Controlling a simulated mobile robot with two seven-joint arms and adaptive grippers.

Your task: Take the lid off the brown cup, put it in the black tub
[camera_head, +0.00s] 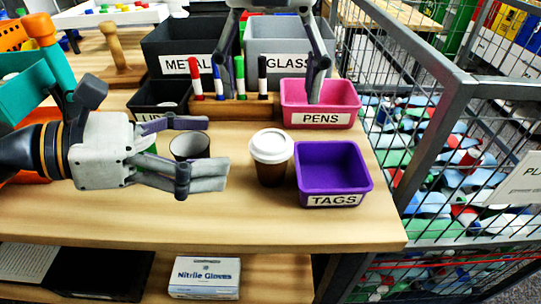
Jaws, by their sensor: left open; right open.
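The brown cup (271,174) stands upright on the wooden table, with its white lid (271,146) on top. My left gripper (217,152) is open and empty, to the left of the cup and apart from it, with its fingers pointing right. The small black tub (160,112), its label partly hidden by my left gripper, sits behind that gripper on the left. My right gripper (275,85) comes down from the top of the view, open, its fingers spread around the marker holder and near the pink bin. Whether its fingertips touch anything is unclear.
A dark mug (189,146) sits behind my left fingers. A purple TAGS bin (333,173) stands just right of the cup. Behind are a wooden marker holder (235,107), a pink PENS bin (320,118), and METAL (188,67) and GLASS (287,65) bins. The front table strip is clear.

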